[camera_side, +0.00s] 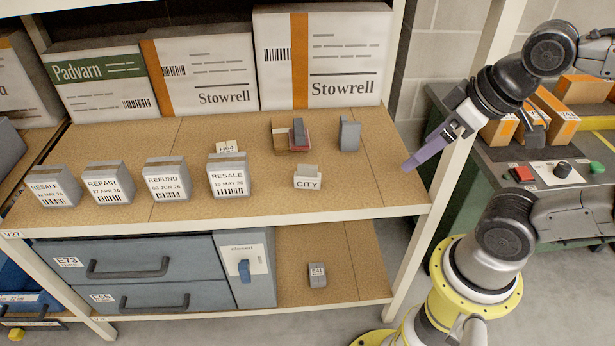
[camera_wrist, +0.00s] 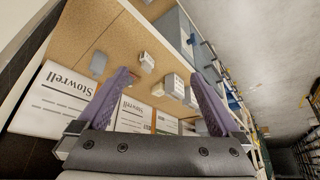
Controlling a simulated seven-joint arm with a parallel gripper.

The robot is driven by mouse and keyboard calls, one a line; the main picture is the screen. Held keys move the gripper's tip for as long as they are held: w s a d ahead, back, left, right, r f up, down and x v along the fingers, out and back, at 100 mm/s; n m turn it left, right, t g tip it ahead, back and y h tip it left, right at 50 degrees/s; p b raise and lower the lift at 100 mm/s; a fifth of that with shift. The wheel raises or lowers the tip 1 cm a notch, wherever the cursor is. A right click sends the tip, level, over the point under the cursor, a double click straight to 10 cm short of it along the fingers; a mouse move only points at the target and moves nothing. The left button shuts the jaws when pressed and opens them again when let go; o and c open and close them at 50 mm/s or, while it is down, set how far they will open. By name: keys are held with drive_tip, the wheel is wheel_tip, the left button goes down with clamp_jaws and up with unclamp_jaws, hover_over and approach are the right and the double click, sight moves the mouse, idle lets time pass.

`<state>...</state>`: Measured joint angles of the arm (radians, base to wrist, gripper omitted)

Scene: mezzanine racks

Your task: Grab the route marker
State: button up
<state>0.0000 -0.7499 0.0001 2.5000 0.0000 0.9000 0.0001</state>
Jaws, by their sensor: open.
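Small markers with printed labels stand on the upper shelf. One, a light block lettered CITY (camera_side: 307,183), stands near the front edge, right of a RESALE box; it appears to be the pale block (camera_wrist: 147,62) in the wrist view. A smaller labelled block (camera_side: 227,147) is partly hidden behind the RESALE box. Another small labelled block (camera_side: 317,274) is on the lower shelf. Which is the route marker I cannot tell for certain. My gripper (camera_side: 410,165) is open and empty at the right end of the upper shelf, apart from every block. Its purple fingers (camera_wrist: 161,73) spread wide in the wrist view.
Several labelled grey boxes (camera_side: 167,182) line the shelf's left front. A small stack (camera_side: 291,136) and a grey block (camera_side: 349,134) stand behind CITY. Large cartons (camera_side: 323,58) fill the back. A white rack post (camera_side: 445,150) rises beside my gripper. The shelf's right front is clear.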

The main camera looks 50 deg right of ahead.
drive_tip(key=w+m+g, duration=0.2)
drive_tip(key=w+m, duration=0.1)
drive_tip(key=w, duration=0.6)
drive_tip(key=m+g, duration=0.2)
drive_tip(key=m, duration=0.3)
approach(307, 166)
drive_tip(key=s+a+r, duration=0.2)
drive_tip(key=s+r, duration=0.1)
drive_tip(key=s, duration=0.2)
drive_tip(key=w+f+m, duration=0.1)
drive_tip(key=w+f, duration=0.1)
drive_tip(key=f, duration=0.1)
drive_tip(key=w+d+f+m+g, duration=0.1)
drive_tip(key=w+f, duration=0.1)
drive_tip(key=f, duration=0.2)
drive_tip(key=w+d+f+m, duration=0.1)
drive_tip(key=w+f, duration=0.1)
drive_tip(key=f, duration=0.2)
drive_tip(key=shift+f+g, duration=0.15)
drive_tip(key=shift+g, duration=0.15)
drive_tip(key=shift+w+d+f, duration=0.1)
drive_tip(key=shift+w+f, duration=0.1)
drive_tip(key=shift+f, duration=2.6)
drive_tip(key=c, duration=1.1)
drive_tip(key=shift+r, duration=0.1)
